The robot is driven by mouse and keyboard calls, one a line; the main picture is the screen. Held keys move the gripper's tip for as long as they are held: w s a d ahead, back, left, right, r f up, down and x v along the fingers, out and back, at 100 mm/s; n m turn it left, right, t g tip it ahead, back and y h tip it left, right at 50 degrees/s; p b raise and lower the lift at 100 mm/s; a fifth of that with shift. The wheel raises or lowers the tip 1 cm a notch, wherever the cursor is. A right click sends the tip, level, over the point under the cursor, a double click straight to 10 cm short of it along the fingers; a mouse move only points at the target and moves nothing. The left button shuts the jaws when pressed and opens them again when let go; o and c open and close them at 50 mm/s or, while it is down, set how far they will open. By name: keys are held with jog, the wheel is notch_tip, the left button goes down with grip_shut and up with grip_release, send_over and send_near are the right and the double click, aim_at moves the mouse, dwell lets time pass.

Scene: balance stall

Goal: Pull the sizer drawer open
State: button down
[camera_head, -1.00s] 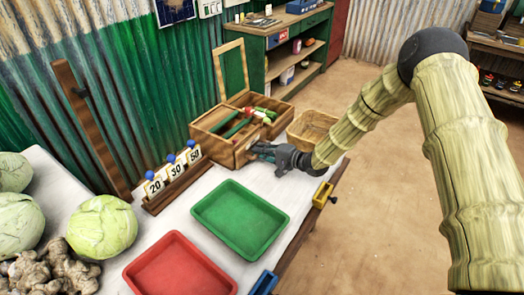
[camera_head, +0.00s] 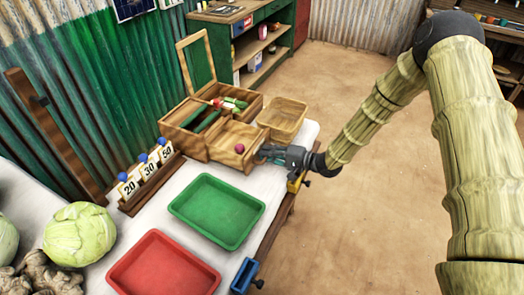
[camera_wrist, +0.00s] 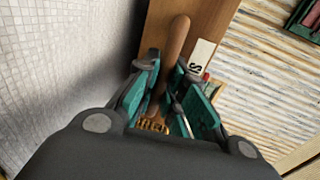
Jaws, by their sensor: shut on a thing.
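The sizer drawer (camera_head: 233,155) is a wooden tray standing out from the wooden sizer box (camera_head: 185,141). Its inside shows, with a small round purple-red thing (camera_head: 239,148) in it. My gripper (camera_head: 263,153) is at the drawer's front, low at the right. In the wrist view my gripper (camera_wrist: 166,92) has its teal fingers closed around a brown rounded wooden handle (camera_wrist: 177,38) on a wooden front. A white label with a dark "S" (camera_wrist: 199,63) is beside the handle.
A woven basket (camera_head: 283,118) stands right behind the drawer. A green tray (camera_head: 217,211), a red tray (camera_head: 163,268) and a rack with 20, 30 and 50 cards (camera_head: 151,184) are on the white-covered table. Open floor lies to the right.

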jog(key=shift+d, duration=0.1)
jog(key=c, duration=1.8)
grip_release()
jog(key=shift+o, duration=0.2)
jog(key=v, duration=1.2)
